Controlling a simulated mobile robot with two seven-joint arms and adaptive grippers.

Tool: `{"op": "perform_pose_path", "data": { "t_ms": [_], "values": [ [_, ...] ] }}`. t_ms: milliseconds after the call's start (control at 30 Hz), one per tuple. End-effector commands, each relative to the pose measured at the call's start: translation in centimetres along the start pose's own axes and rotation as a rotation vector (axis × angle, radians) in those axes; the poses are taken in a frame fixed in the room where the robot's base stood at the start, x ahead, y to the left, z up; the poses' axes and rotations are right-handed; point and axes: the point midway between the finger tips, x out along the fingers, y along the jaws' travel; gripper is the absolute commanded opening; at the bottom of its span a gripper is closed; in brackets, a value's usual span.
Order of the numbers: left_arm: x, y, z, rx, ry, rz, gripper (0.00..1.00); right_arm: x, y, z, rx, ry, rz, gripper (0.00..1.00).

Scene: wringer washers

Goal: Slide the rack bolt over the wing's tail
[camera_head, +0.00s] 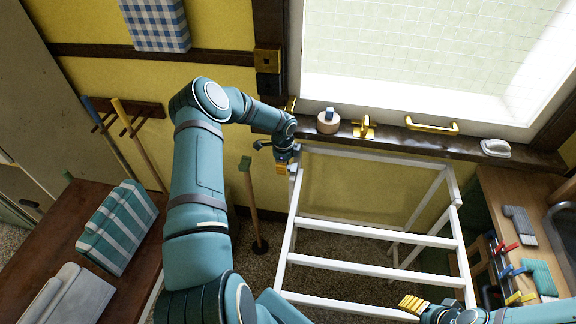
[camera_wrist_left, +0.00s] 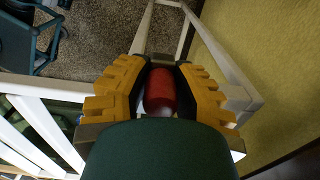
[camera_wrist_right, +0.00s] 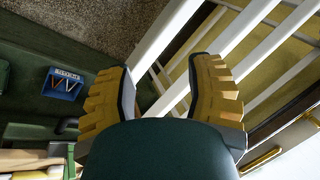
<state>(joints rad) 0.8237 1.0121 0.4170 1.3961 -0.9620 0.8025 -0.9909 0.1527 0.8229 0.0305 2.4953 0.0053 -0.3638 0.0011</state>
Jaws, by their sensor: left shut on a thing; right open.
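The white slatted rack (camera_head: 375,231) stands below the window, with its upper left corner at my left gripper (camera_head: 282,168). In the left wrist view, my left gripper (camera_wrist_left: 160,75) is shut on a red cylinder (camera_wrist_left: 160,92), which looks like the rack bolt, beside the white rails. The fingers and palm hide part of it, and its far end cannot be made out. I cannot tell the wing's tail apart from the other white bars. My right gripper (camera_head: 412,303) is open and empty near the rack's lower right; the right wrist view shows white bars beyond its spread fingers (camera_wrist_right: 160,70).
A green-topped pole (camera_head: 252,200) stands left of the rack. The right counter holds a brush (camera_head: 520,225) and coloured pegs.

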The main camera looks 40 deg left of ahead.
Motion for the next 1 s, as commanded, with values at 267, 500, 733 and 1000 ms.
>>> {"op": "perform_pose_path", "data": {
  "t_ms": [267, 500, 733, 1000],
  "values": [
    [0.1, 0.0, -1.1, 0.003, 0.002, 0.001, 0.0, 0.4, 0.2, 0.1, 0.0, 0.0, 0.0, 0.53],
    [0.1, 0.1, -2.2, 0.002, 0.001, 0.001, 0.0, 0.8, 0.3, 0.1, 0.0, 0.0, 0.0, 0.53],
    [0.1, 0.1, -3.2, 0.002, 0.001, 0.001, 0.0, 1.1, 0.4, 0.1, 0.0, 0.0, 0.0, 0.53],
    [0.1, 0.1, -4.3, 0.001, 0.002, 0.001, 0.0, 1.5, 0.6, 0.2, 0.0, 0.0, 0.0, 0.53]
  ]
}}
